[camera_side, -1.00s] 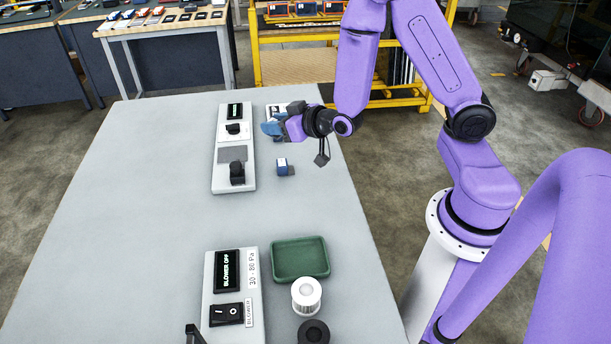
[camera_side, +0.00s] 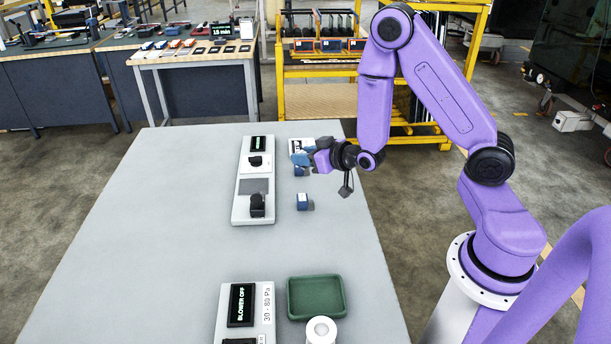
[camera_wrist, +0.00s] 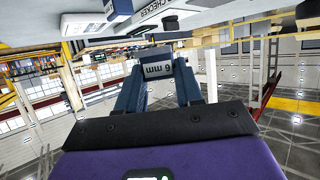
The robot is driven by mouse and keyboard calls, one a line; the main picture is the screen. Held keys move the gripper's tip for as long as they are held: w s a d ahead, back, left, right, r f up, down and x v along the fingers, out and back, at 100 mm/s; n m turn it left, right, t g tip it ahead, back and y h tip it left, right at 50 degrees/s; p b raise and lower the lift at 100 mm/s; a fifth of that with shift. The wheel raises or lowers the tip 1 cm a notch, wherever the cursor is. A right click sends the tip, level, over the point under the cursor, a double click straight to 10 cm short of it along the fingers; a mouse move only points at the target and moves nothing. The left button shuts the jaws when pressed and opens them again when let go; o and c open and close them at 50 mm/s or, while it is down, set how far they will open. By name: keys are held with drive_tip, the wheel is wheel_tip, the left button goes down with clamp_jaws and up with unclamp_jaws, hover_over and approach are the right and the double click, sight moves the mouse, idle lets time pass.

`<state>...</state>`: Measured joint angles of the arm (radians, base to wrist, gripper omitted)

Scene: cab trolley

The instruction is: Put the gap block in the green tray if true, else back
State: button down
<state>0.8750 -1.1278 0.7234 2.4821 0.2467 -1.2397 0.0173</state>
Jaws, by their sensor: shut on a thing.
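My gripper (camera_wrist: 158,88) is shut on a dark blue and white gap block (camera_wrist: 157,68) marked "6 mm", which reads upside down in the wrist view. In the side view my gripper (camera_side: 302,161) is at the far part of the table, right of the grey panel with black knobs (camera_side: 240,207). The held block is hard to tell from the blue fingers there. A second blue and white block (camera_side: 302,202) sits on the table nearer the camera. The green tray (camera_side: 317,317) lies empty at the near right.
A panel reading "BLOWER OFF" (camera_side: 243,303) and marked "30 - 80 Pa" stands left of the tray. A white cylinder (camera_side: 321,331) stands just in front of the tray. A white card (camera_side: 298,145) lies beyond my gripper. The table's left half is clear.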

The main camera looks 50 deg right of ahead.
drive_tip(key=shift+f, duration=2.6)
drive_tip(key=shift+f, duration=0.6)
drive_tip(key=c, duration=0.7)
unclamp_jaws()
drive_tip(key=shift+f, duration=0.1)
drive_tip(key=shift+c, duration=0.2)
drive_tip(key=shift+s+r, duration=0.1)
drive_tip(key=shift+r, duration=0.65)
drive_tip(key=v, duration=0.3)
wheel_tip(320, 180, up, 7)
